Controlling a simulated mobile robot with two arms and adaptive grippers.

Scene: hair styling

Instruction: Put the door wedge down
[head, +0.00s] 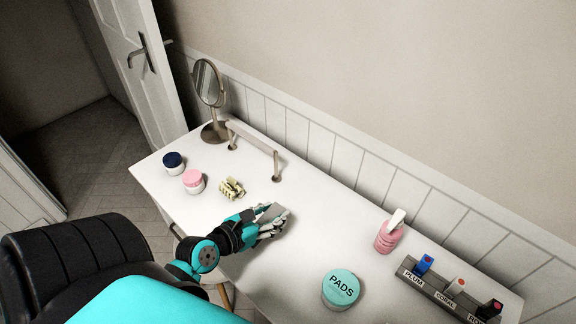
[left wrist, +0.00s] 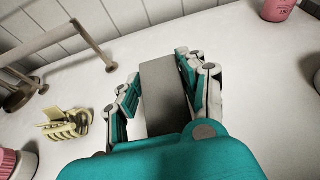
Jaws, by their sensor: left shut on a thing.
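The door wedge is a grey block (left wrist: 163,85) held between the fingers of my left gripper (left wrist: 160,92) in the left wrist view. In the head view the wedge (head: 272,212) shows as a small grey piece at the gripper (head: 268,222), over the middle of the white table (head: 310,250). The left gripper is shut on the wedge. I cannot tell whether the wedge touches the tabletop. My right gripper is not in view.
A pale yellow hair clip (head: 231,188), a pink-lidded jar (head: 193,181), a blue-lidded jar (head: 173,162) and a round mirror (head: 209,85) stand left. A rail (head: 255,148) is behind. A pads tub (head: 341,288), pink bottle (head: 388,236) and labelled rack (head: 445,292) stand right.

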